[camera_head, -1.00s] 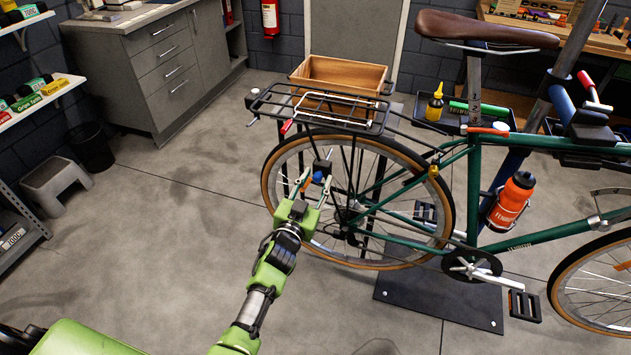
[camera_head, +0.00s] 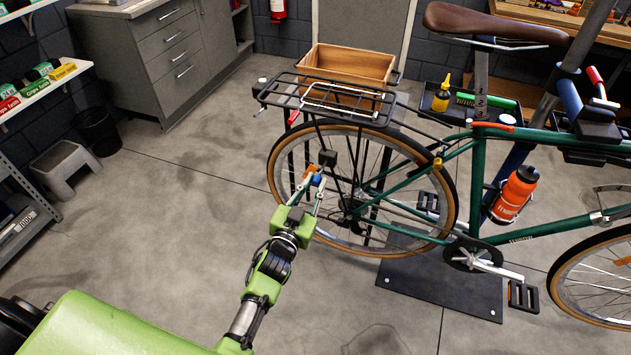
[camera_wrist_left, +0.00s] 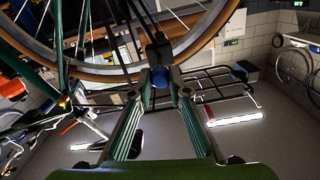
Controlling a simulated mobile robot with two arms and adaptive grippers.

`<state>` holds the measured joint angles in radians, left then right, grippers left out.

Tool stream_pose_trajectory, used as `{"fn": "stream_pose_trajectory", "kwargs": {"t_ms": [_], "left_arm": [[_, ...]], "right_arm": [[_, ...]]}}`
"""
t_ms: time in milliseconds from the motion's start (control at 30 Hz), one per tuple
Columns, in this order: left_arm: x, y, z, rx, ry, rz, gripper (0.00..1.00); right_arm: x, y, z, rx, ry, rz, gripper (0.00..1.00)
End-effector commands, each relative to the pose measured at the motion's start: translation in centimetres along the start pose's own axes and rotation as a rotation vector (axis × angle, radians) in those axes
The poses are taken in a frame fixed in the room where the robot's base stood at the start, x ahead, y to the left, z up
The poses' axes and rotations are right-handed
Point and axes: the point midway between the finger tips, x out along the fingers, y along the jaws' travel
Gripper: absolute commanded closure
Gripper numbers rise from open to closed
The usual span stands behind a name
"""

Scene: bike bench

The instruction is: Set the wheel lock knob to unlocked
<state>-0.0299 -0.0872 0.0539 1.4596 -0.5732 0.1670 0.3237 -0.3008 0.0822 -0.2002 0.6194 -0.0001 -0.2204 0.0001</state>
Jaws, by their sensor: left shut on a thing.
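The wheel lock is a small black block (camera_head: 327,158) beside the bike's rear wheel, with a round blue knob (camera_head: 316,181) on its near side. My left gripper (camera_head: 311,185) reaches up to it from below. In the left wrist view the blue knob (camera_wrist_left: 160,78) sits between the two fingertips, against the black block (camera_wrist_left: 158,50). The fingers (camera_wrist_left: 160,88) are shut on the knob. A small orange part (camera_head: 309,172) shows beside the knob in the head view. Whether the knob stands at locked or unlocked I cannot tell. My right gripper is not in view.
The rear wheel (camera_head: 278,190) and black rack (camera_head: 268,92) stand close to my left gripper. A wooden crate (camera_head: 345,62) is behind the rack. The bike rises from a dark base plate (camera_head: 440,290).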

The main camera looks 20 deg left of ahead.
Motion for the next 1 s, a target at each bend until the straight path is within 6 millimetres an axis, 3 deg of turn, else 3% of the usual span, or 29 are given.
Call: {"fn": "stream_pose_trajectory", "kwargs": {"t_ms": [33, 67, 100, 133, 567, 1000], "left_arm": [[-0.2, 0.1, 0.3, 0.000, -0.006, 0.001, 1.00], [-0.2, 0.1, 0.3, 0.000, -0.006, 0.001, 0.78], [-0.2, 0.1, 0.3, 0.000, -0.006, 0.002, 0.67], [-0.2, 0.1, 0.3, 0.000, -0.006, 0.002, 0.66], [-0.7, 0.1, 0.2, 0.001, -0.004, 0.001, 0.66], [-8.7, 0.1, 0.3, 0.000, -0.007, 0.001, 0.66]], "right_arm": [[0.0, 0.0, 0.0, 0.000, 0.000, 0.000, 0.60], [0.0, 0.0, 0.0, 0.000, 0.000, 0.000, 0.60], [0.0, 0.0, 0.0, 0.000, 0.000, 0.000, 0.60], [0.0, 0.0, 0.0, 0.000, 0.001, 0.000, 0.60], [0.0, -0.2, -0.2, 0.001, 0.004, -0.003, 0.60], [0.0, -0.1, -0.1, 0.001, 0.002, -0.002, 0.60]]}}
